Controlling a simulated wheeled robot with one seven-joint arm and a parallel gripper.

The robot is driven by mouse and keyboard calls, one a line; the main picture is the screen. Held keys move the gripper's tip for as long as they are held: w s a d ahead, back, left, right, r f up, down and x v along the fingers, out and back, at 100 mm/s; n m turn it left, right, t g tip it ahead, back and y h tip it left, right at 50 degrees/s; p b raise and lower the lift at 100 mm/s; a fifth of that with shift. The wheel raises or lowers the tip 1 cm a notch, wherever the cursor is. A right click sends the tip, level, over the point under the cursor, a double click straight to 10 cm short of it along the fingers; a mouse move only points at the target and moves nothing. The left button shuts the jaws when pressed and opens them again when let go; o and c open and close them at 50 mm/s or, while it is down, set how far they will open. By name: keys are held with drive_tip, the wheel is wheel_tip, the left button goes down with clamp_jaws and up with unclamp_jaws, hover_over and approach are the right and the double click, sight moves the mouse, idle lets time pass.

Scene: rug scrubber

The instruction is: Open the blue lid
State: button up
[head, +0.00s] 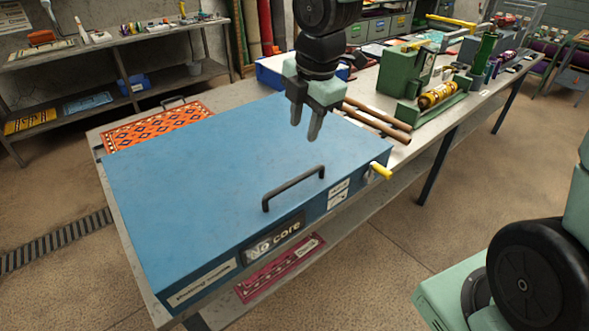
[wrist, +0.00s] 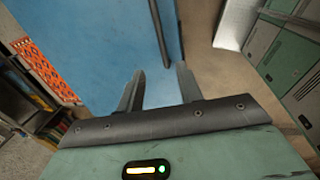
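The blue lid (head: 215,165) lies flat and closed on top of a large blue box on the workbench. A black bar handle (head: 293,188) stands on the lid near its front edge. My gripper (head: 304,140) hangs above the lid, behind and slightly right of the handle, with its fingers pointing down, apart and empty. In the wrist view the two fingertips of my gripper (wrist: 157,78) are spread over the blue lid (wrist: 100,50), and the dark handle (wrist: 159,35) shows beyond them. Nothing touches the handle.
A yellow-handled part (head: 380,170) sticks out at the box's right front corner. An orange patterned rug (head: 155,127) lies behind the box. The space above the lid is otherwise clear.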

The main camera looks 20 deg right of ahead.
sight(293, 181)
drive_tip(key=w+f, duration=0.1)
drive_tip(key=f, duration=0.4)
drive_tip(key=w+f+b, duration=0.1)
drive_tip(key=f, duration=0.4)
drive_tip(key=w+a+f, duration=0.1)
drive_tip(key=f, duration=0.5)
drive_tip(key=shift+b, duration=0.3)
clamp_jaws()
